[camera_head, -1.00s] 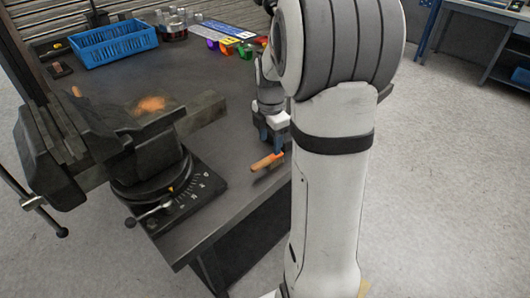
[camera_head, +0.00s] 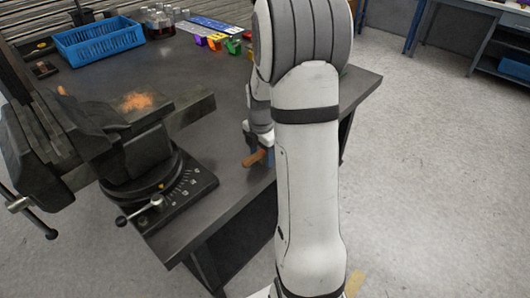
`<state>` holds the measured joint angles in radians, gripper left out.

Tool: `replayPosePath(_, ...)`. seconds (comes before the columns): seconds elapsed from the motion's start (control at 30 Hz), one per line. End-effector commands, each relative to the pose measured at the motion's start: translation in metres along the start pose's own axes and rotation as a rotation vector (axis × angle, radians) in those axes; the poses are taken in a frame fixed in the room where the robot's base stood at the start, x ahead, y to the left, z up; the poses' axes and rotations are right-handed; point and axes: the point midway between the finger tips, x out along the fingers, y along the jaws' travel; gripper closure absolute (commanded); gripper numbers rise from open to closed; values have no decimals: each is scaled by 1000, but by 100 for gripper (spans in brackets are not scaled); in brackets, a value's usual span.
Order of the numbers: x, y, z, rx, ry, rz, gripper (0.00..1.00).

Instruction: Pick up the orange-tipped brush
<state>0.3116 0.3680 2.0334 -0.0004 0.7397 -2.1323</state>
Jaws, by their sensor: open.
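The orange-tipped brush (camera_head: 254,158) lies on the dark workbench near its front edge, at the centre of the view. Only a short brownish-orange part of it shows. The rest is hidden behind my gripper and arm. My gripper (camera_head: 262,148) is low over the bench at the brush, partly covered by my own white arm. Its jaws are open. I cannot tell whether the brush lies between the fingers or whether they touch it.
A large vise (camera_head: 140,150) stands on the bench left of the brush. A blue crate (camera_head: 98,42), jars (camera_head: 158,24) and small coloured bins (camera_head: 214,40) are at the back. Bare bench top lies around the brush.

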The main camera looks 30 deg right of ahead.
Motion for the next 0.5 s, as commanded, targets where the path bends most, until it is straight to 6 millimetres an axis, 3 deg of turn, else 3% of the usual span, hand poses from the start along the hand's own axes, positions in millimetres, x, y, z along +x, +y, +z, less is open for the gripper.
replayPosePath(0.07, 0, 0, 0, 0, 0, 0, 46)
replayPosePath(0.5, -1, 0, 0, -1, 0, 0, 82)
